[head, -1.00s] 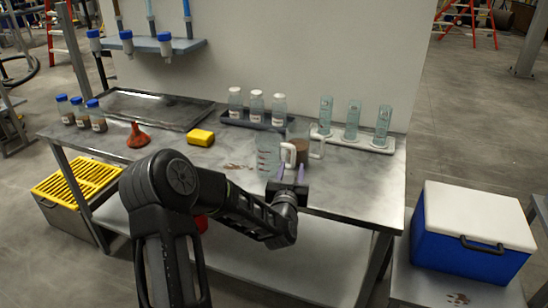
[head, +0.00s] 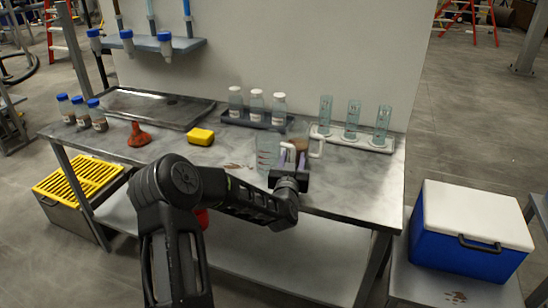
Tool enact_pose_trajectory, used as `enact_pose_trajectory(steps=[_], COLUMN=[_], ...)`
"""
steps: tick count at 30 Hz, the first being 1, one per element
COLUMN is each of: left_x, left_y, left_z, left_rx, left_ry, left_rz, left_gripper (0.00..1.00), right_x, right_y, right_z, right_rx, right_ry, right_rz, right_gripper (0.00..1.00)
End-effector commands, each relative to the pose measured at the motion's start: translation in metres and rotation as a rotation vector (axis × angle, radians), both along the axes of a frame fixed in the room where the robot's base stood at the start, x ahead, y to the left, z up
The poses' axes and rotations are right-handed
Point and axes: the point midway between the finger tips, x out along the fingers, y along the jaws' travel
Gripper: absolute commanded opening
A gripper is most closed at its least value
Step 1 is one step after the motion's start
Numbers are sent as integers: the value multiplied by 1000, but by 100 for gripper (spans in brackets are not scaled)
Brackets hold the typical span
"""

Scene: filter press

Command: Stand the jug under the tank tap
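A clear jug (head: 267,148) with a white handle stands on the grey bench, right of its middle. A second jug (head: 301,146) with brown contents and a white handle on its right stands just behind and to the right, partly hidden. My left gripper (head: 292,160) has purple fingers, spread apart, at the clear jug's handle; one finger shows on each side of it. Whether they touch the handle cannot be told. My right gripper is not in view. I cannot make out a tank or its tap.
A rack of white-capped bottles (head: 257,108) and a rack of clear cylinders (head: 352,124) stand behind the jugs. A yellow sponge (head: 201,136), red funnel (head: 138,135) and dark tray (head: 150,107) lie left. A blue cooler (head: 467,242) stands right. The bench's front right is clear.

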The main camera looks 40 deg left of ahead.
Motion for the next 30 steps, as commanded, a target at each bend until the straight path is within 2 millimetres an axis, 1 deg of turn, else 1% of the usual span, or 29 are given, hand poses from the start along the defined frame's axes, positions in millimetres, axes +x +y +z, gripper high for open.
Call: enact_pose_trajectory(steps=[6,18,21,30], left_x=[0,0,0,0], left_y=[0,0,0,0], left_z=[0,0,0,0], left_rx=[0,0,0,0], left_ry=[0,0,0,0], left_rz=[0,0,0,0], left_gripper=[39,7,0,0], right_x=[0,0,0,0], right_y=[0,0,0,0], right_z=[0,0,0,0], right_rx=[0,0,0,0], right_ry=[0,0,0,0], right_rz=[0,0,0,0], right_gripper=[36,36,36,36])
